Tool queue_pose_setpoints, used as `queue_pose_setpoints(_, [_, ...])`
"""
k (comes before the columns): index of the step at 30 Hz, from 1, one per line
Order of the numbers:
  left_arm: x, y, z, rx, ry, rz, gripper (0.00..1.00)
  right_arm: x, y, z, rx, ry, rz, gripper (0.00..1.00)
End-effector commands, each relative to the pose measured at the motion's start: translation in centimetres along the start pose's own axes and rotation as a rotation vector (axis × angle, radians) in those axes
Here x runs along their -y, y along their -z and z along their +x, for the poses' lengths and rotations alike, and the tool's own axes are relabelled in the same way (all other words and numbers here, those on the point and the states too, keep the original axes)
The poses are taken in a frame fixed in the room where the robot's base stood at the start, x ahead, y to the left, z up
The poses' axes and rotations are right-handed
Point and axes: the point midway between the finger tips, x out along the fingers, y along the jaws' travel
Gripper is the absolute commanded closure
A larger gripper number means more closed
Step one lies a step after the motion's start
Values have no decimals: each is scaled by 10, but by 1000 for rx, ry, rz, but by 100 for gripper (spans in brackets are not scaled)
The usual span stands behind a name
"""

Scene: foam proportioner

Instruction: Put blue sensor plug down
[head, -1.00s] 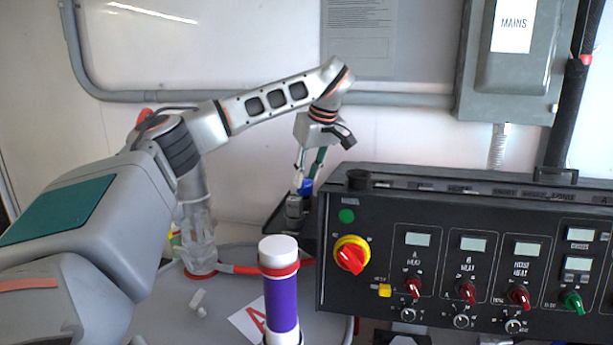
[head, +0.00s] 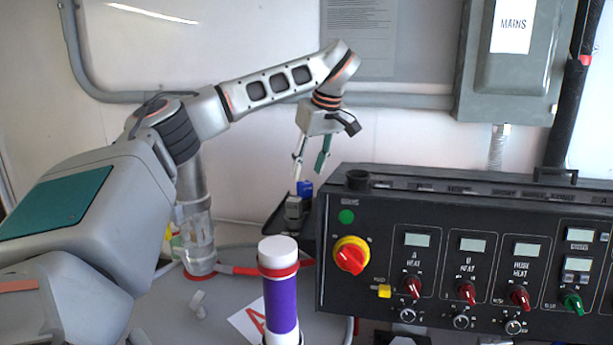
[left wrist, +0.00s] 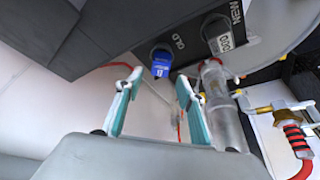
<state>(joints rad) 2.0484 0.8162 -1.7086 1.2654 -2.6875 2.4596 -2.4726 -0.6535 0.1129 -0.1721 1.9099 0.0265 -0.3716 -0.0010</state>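The blue sensor plug (head: 305,188) sits at the dark tray (head: 272,226) left of the control panel. In the left wrist view the plug (left wrist: 161,65) stands against the dark surface beside the label "OLD". My left gripper (head: 307,181) is just above the plug, with its fingers spread. In the left wrist view the gripper (left wrist: 160,80) is open, nothing is between its fingers, and the plug shows beyond the fingertips.
The black control panel (head: 460,260) with knobs and displays stands close on the right. A purple cylinder with a white top (head: 281,300) stands in front. A clear cylinder (head: 198,240) stands behind my left arm. A grey connector (left wrist: 218,40) is near the label "NEW".

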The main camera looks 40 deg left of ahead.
Motion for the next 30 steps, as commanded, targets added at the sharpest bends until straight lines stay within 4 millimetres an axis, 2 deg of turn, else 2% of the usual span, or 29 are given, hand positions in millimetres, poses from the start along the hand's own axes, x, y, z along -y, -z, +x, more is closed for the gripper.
queue_pose_setpoints(1, [-1,0,-14,-3,-4,0,62,1,0,0,0,1,1,0])
queue_pose_setpoints(6, [-1,0,-48,-3,-3,0,62,1,0,0,0,2,0,0])
queue_pose_setpoints(12, [0,0,-76,-1,-1,0,62,0,0,-1,1,2,-4,0])
queue_pose_setpoints(18, [0,0,-86,0,0,0,62,-3,-2,-1,2,2,-13,0])
queue_pose_setpoints(30, [0,0,-86,0,0,1,62,-3,-2,-1,3,0,-12,0])
